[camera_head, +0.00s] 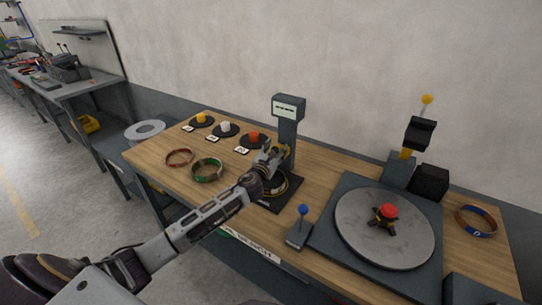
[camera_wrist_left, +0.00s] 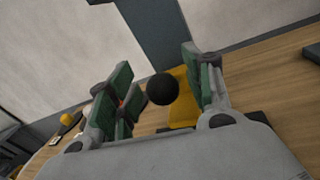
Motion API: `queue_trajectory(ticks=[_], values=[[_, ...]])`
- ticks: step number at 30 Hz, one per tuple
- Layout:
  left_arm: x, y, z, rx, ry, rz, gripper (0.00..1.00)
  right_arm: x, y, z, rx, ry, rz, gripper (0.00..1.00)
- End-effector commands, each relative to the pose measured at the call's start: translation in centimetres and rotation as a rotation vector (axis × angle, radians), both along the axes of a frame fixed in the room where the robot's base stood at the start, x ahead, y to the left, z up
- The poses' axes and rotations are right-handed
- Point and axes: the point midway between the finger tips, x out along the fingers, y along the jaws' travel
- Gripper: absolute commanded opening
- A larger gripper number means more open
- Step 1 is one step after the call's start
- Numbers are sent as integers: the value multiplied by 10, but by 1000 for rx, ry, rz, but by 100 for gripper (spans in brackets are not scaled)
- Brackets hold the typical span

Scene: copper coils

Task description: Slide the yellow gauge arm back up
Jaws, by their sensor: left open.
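The gauge stand (camera_head: 287,141) is a grey post with a display head, upright on a dark base plate near the table's middle. The yellow gauge arm (camera_wrist_left: 182,98) is low on the post, with a black ball knob (camera_wrist_left: 162,89) at its end. My left gripper (camera_head: 270,157) is at the front of the post, just above the base. In the left wrist view, my left gripper (camera_wrist_left: 158,92) is open, with its green-padded fingers on either side of the knob. I cannot tell whether they touch it. My right gripper is out of view.
A red ring (camera_head: 179,157) and a green ring (camera_head: 207,170) lie left of my arm. Several spools on black discs stand behind them. A blue-knobbed lever (camera_head: 303,212) and a round grey turntable (camera_head: 350,240) are to the right, with a blue ring (camera_head: 476,221) beyond.

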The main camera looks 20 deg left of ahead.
Motion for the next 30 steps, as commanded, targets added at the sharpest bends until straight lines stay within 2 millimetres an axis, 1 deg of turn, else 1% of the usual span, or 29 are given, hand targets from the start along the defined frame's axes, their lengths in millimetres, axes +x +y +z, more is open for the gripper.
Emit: queue_trajectory(ticks=[8,30], values=[[-13,0,-1,2,1,-1,51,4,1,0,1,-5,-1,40],[-76,-4,-1,1,1,0,51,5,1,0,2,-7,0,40]])
